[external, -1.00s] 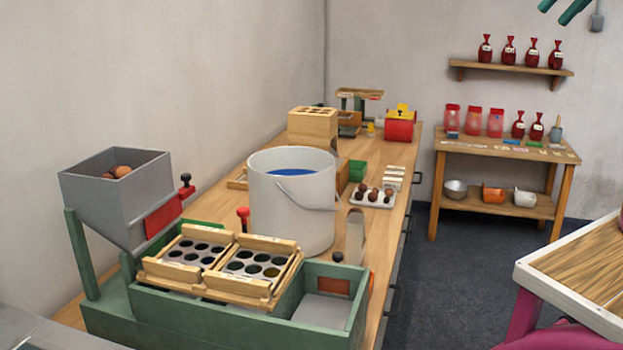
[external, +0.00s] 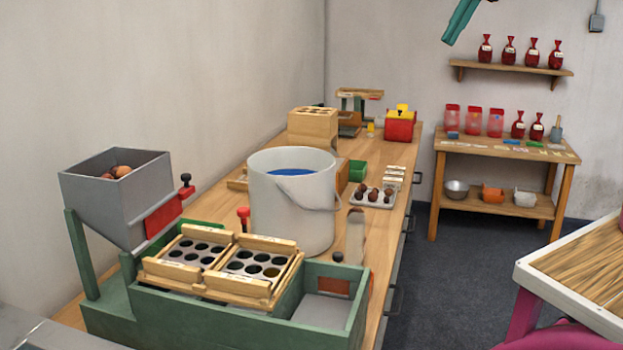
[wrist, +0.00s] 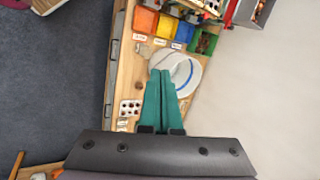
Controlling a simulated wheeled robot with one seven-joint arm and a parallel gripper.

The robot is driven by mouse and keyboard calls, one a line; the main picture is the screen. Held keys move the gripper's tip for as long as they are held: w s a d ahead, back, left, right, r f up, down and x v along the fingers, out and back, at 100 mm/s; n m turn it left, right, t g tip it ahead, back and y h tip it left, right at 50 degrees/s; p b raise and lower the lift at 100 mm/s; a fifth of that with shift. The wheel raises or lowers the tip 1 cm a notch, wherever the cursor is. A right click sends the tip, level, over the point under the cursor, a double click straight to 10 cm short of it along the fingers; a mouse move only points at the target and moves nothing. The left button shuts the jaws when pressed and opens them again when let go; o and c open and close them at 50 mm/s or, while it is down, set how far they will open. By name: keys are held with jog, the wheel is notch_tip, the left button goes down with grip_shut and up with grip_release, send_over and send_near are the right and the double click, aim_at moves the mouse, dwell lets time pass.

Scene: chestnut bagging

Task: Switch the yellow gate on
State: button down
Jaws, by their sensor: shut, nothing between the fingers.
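My gripper (external: 461,20) hangs at the top right of the external view, its teal fingers together with nothing held. In the wrist view its fingers (wrist: 160,74) are closed, with their tips overlapping the white bucket (wrist: 186,72) in the picture. Beyond the bucket there, a yellow compartment (wrist: 166,27) sits between an orange one (wrist: 145,20) and a blue one (wrist: 184,32). I cannot make out a yellow gate or its switch. In the external view, the green sorter (external: 185,318) hides most of that area. My gripper is well apart from it.
The bucket (external: 280,215) stands tall on the bench behind the sorter. A grey hopper (external: 105,195) with a red gate (external: 163,215) is at left. A chestnut tray (external: 372,200) and a red-yellow box (external: 399,127) lie farther back. The floor (external: 450,270) right of the bench is clear.

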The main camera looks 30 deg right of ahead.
jog(key=w+a+f+m+g+y, duration=0.2)
jog(key=w+a+f, duration=0.45)
jog(key=f, duration=0.25)
jog(key=w+a+f+m+g+y, duration=0.1)
jog(key=w+a+f+m, duration=0.1)
jog(key=f, duration=0.7)
jog(key=w+a+f+m+g+y, duration=0.1)
jog(key=a+f, duration=0.4)
jog(key=f, duration=0.5)
jog(key=w+a+f+m+g+y, duration=0.1)
jog(key=w+a+f, duration=0.3)
jog(key=f, duration=0.5)
jog(key=shift+f+m+g+y, duration=0.15)
jog(key=shift+m+g+y, duration=0.25)
jog(key=shift+m, duration=0.4)
jog(key=shift+a, duration=0.15)
jog(key=s+a+f, duration=0.1)
jog(key=a, duration=0.4)
jog(key=s+a+f, duration=0.1)
jog(key=s+a, duration=0.1)
jog(key=a, duration=0.3)
jog(key=shift+s+a+f, duration=0.3)
jog(key=shift+f, duration=0.1)
